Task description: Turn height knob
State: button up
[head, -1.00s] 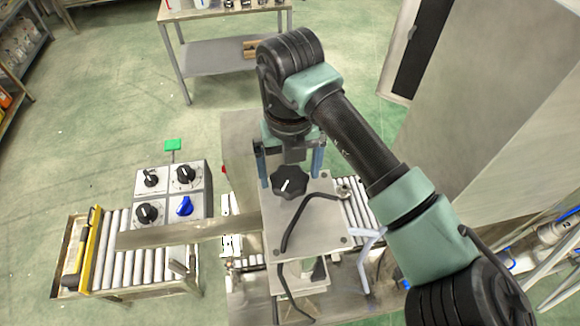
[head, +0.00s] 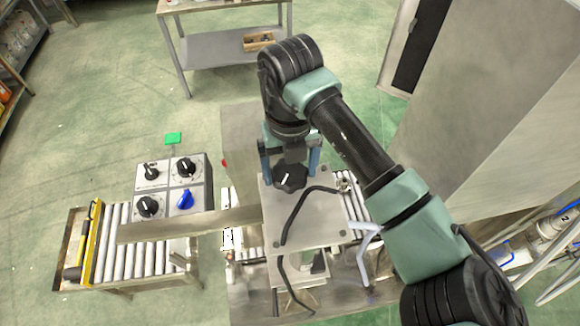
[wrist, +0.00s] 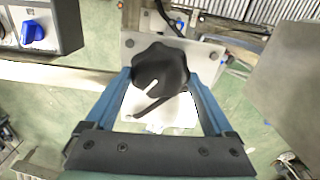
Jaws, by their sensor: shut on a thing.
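The height knob (head: 290,180) is black and lobed with a white pointer line. It sits on a grey metal plate (head: 325,215) and its far side is partly hidden by my gripper in the head view. My gripper (head: 290,168) has blue fingers, one on each side of the knob. In the wrist view, the knob (wrist: 160,68) lies between the fingertips of my gripper (wrist: 161,82), and the fingers are shut on it.
A grey control box (head: 207,180) with several knobs, one blue, stands at left. Beside it is a roller conveyor (head: 125,262) with a yellow edge. A black cable (head: 296,212) crosses the plate. A large grey cabinet (head: 490,110) stands at right.

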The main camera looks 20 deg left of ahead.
aim_at(290, 173)
jog(key=n+b, duration=0.2)
jog(key=b, duration=0.1)
jog(key=shift+w+f+b, duration=0.15)
jog(key=shift+f+b, duration=0.1)
jog(key=shift+b, duration=0.05)
jog(key=shift+r+n+b, duration=0.35)
jog(key=shift+n+b, duration=0.3)
jog(key=shift+n, duration=0.15)
jog(key=o, duration=1.1)
notch_tip(290, 173, up, 13)
jog(key=b, duration=0.3)
jog(key=shift+b, duration=0.4)
